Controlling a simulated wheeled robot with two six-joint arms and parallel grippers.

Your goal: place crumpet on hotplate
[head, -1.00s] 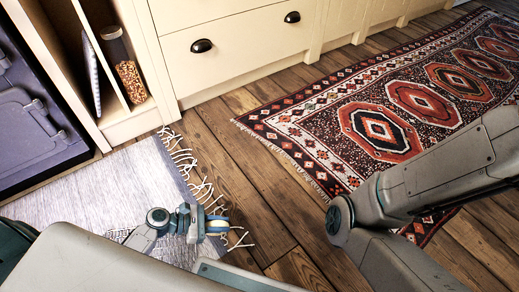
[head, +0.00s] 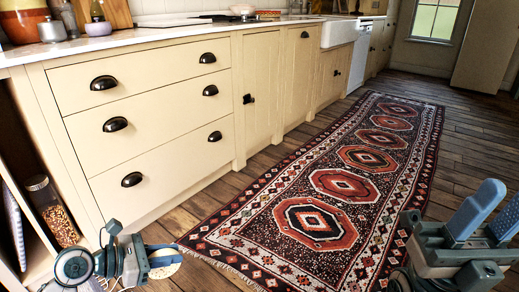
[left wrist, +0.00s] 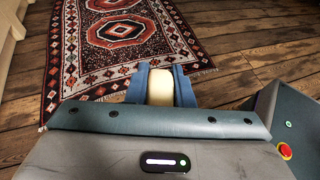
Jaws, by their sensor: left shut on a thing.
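My left gripper (head: 150,262) is low at the bottom left of the head view, shut on the crumpet (head: 165,263), a pale round piece held above the floor. In the left wrist view the crumpet (left wrist: 160,87) shows as a cream edge between the two blue fingers of the left gripper (left wrist: 160,85). My right gripper (head: 484,222) is at the lower right of the head view, its blue fingers apart and nothing seen between them. I cannot make out the hotplate for certain in either view.
Cream drawers (head: 150,115) stand along the left under a pale worktop (head: 150,38) with pots and boards at its left end. A patterned rug (head: 340,185) lies on the wooden floor (head: 467,150). A jar (head: 52,212) stands in an open shelf at lower left.

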